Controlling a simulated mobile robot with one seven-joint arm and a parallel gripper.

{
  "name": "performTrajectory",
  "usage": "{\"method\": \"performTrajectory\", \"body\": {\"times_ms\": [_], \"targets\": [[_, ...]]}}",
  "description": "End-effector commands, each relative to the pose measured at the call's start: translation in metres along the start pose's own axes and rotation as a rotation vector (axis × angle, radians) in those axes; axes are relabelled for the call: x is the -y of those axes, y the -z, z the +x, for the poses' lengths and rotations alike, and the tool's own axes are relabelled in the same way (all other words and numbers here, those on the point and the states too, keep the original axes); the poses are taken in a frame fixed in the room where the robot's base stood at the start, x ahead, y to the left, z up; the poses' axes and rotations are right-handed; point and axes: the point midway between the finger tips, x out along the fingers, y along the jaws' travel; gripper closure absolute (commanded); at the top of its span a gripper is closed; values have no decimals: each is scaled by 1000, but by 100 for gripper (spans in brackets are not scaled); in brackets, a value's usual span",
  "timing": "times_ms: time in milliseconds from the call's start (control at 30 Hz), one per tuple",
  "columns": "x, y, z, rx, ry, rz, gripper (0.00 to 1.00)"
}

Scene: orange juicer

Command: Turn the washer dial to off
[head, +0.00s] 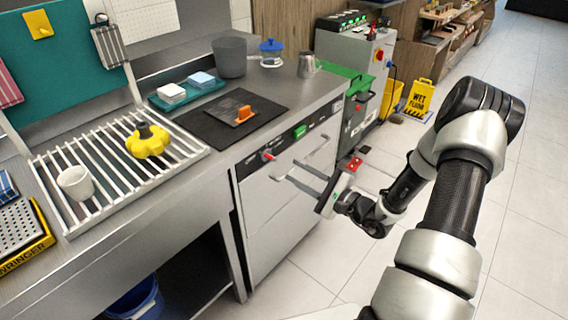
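The washer (292,210) is a steel front-panel machine under the counter. A red dial (267,155) sits at the left of its upper panel, with a green display (300,131) to its right. Which way the dial points is too small to tell. My gripper (291,171) is in front of the washer, below and right of the dial, near the bar handle. Its two fingers point left toward the washer front and stand apart with nothing between them. It appears clear of the dial; whether it touches the handle I cannot tell.
The bar handle (312,151) juts from the washer front. On the counter are a black mat with an orange scraper (244,115), a grey tub (230,57) and a metal jug (307,66). A yellow wet-floor sign (420,99) stands behind. Floor right of the washer is open.

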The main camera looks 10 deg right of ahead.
Motion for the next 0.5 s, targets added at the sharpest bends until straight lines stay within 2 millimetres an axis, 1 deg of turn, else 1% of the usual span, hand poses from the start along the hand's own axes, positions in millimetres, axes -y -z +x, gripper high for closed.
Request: {"method": "performTrajectory", "body": {"times_ms": [33, 200, 333, 500], "targets": [[2, 0, -14, -4, 2, 1, 72], [2, 0, -54, -4, 2, -1, 72], [1, 0, -76, -3, 2, -1, 72], [0, 0, -91, -1, 0, -1, 72]]}}
